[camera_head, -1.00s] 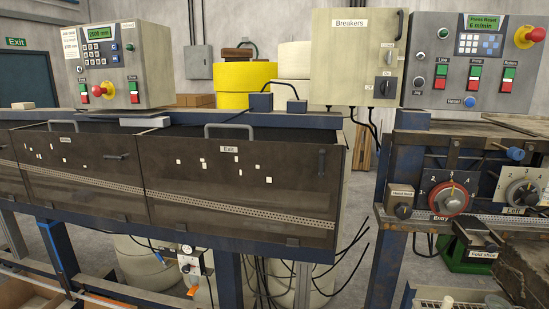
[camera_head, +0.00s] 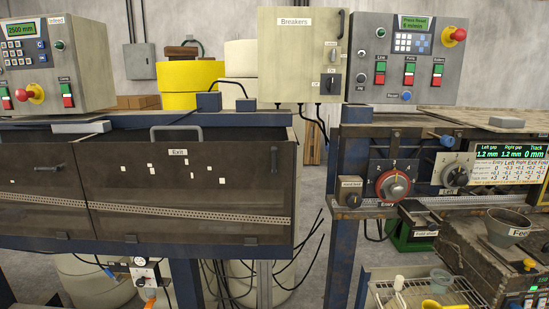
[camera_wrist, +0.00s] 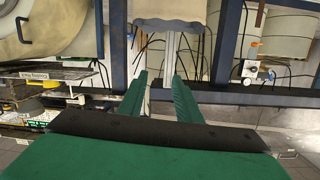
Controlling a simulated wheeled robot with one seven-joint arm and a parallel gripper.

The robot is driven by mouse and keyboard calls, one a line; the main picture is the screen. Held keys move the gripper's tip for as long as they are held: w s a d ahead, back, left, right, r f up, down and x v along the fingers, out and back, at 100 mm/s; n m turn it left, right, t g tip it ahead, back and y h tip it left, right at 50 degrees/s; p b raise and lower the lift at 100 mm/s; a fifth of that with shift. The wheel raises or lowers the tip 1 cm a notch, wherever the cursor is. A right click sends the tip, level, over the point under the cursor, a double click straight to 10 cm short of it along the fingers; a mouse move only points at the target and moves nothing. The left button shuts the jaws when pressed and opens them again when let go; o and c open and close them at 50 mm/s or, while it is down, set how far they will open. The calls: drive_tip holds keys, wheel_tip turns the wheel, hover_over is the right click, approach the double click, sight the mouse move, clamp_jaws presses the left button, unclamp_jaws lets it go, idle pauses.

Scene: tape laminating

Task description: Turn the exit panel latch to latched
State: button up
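The Exit panel (camera_head: 187,196) is a dark, see-through front in the middle of the head view, with a grey handle on its top edge. Its latch (camera_head: 275,160) is a small dark bar near the panel's upper right corner and stands upright. My gripper is outside the head view. In the wrist view my gripper (camera_wrist: 158,77) shows two green fingers set apart with nothing between them, so it is open and empty. It is apart from the latch, which I cannot make out in the wrist view.
The neighbouring panel's latch (camera_head: 47,168) lies level. A Breakers box (camera_head: 298,60) stands behind the Exit panel. To the right are a control box (camera_head: 405,60), the red Entry dial (camera_head: 393,185) and a bench with a funnel (camera_head: 508,226). Cables hang below the panels.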

drive_tip(key=w+r, duration=0.3)
drive_tip(key=w, duration=0.6)
drive_tip(key=n+t+y, duration=0.2)
drive_tip(key=n+y, duration=0.2)
approach(275, 153)
drive_tip(key=x, duration=0.8)
clamp_jaws()
